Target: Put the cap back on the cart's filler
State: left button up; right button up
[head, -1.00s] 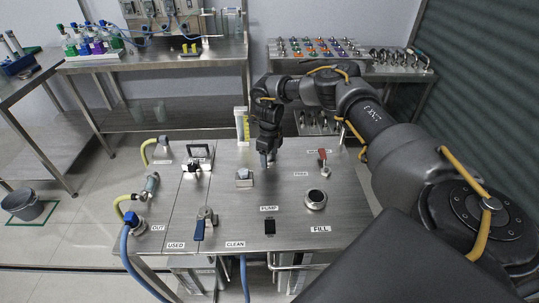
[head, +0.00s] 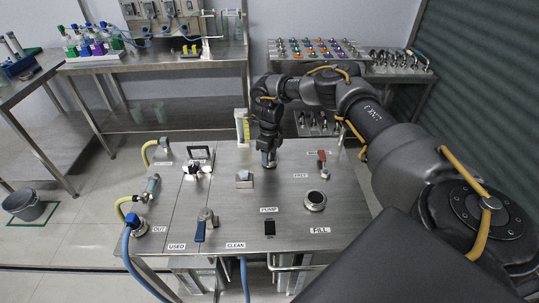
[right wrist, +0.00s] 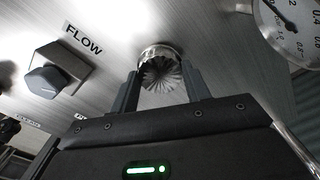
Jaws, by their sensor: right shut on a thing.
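My right gripper (head: 268,163) is at the back middle of the steel cart top (head: 280,222). In the right wrist view its two fingers (right wrist: 163,90) are shut on a round, fluted metal cap (right wrist: 160,70), one finger on each side. The cap is at or very near the cart surface; I cannot tell whether it touches. The filler (head: 315,200) is a round metal neck with a dark opening, above the FILL label, to the right and nearer than the gripper. Nothing covers it. My left gripper is not in view.
The FLOW knob (head: 244,178) stands left of and nearer than the gripper; it also shows in the right wrist view (right wrist: 47,82). A red-handled valve (head: 322,160) stands behind the filler. A dial gauge (right wrist: 290,28) is close by. A blue-handled valve (head: 203,223) is front left.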

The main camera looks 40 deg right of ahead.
aim_at(270, 157)
jog(key=shift+r, duration=0.2)
dwell(0.4)
jog(key=shift+r+p, duration=1.7)
jog(key=shift+r, duration=0.2)
